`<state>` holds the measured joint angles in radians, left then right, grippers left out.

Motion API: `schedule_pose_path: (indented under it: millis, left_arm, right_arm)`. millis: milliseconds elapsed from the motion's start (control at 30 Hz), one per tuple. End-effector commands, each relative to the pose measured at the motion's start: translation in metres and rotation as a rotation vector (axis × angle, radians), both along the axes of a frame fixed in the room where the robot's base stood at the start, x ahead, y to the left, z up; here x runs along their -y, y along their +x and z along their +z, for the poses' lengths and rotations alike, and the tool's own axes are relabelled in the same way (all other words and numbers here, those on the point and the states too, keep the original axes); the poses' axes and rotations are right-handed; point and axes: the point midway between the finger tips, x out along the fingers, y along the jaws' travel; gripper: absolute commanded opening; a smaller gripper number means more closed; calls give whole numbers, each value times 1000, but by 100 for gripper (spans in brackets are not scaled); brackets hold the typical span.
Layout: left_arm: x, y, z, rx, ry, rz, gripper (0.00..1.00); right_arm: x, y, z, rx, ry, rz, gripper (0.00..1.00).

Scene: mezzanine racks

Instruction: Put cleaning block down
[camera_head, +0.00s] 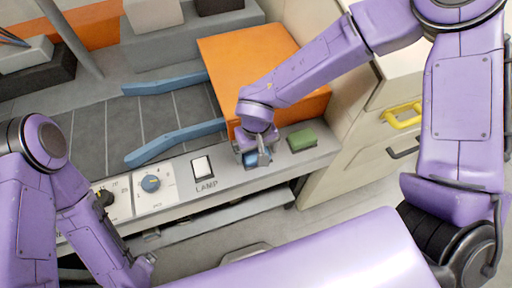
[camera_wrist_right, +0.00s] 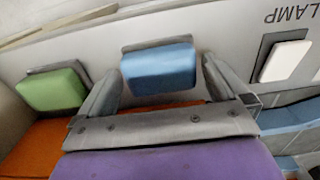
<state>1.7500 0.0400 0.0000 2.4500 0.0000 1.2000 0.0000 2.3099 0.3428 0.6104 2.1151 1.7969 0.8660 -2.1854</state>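A blue block (camera_wrist_right: 158,70) with a grey edge sits at the panel in the right wrist view. It also shows in the head view (camera_head: 258,160), partly hidden by my right gripper. A similar green block (camera_head: 302,140) sits beside it, also in the wrist view (camera_wrist_right: 52,90). Which one is the cleaning block I cannot tell. My right gripper (camera_head: 256,152) is over the blue block. In the wrist view its fingers (camera_wrist_right: 162,85) are spread on either side of the block, with gaps showing. My left gripper (camera_head: 143,268) is low at the left; its fingers are unclear.
The grey panel (camera_head: 226,172) carries a white LAMP switch (camera_head: 202,167), a blue knob (camera_head: 151,183) and a black knob (camera_head: 104,197). An orange box (camera_head: 225,62) stands behind, beside a grey conveyor (camera_head: 150,118) with blue guides (camera_head: 180,139). A cream cabinet with a yellow handle (camera_head: 403,117) is at right.

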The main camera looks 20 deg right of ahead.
Motion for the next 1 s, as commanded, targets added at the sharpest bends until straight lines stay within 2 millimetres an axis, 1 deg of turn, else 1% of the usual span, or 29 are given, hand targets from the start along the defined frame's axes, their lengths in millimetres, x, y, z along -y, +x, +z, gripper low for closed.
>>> schedule_pose_path:
  millis: [67,167,400,500,600,733,1000]
  left_arm:
    - [0,0,-2,0,0,0,100]
    - [0,0,1,0,0,0,100]
    - [0,0,4,0,0,0,100]
    - [0,0,4,0,0,0,100]
    - [0,0,5,0,0,0,100]
    - [0,0,5,0,0,0,100]
    - [0,0,5,0,0,0,100]
  right_arm:
    - [0,0,4,2,0,-1,100]
    - [-1,1,22,4,3,-2,100]
    - [0,1,85,5,3,-2,100]
    - [0,1,105,3,3,-2,100]
    - [0,0,118,2,1,-1,100]
    - [0,0,124,-1,0,-1,100]
    - [0,0,124,0,0,-1,100]
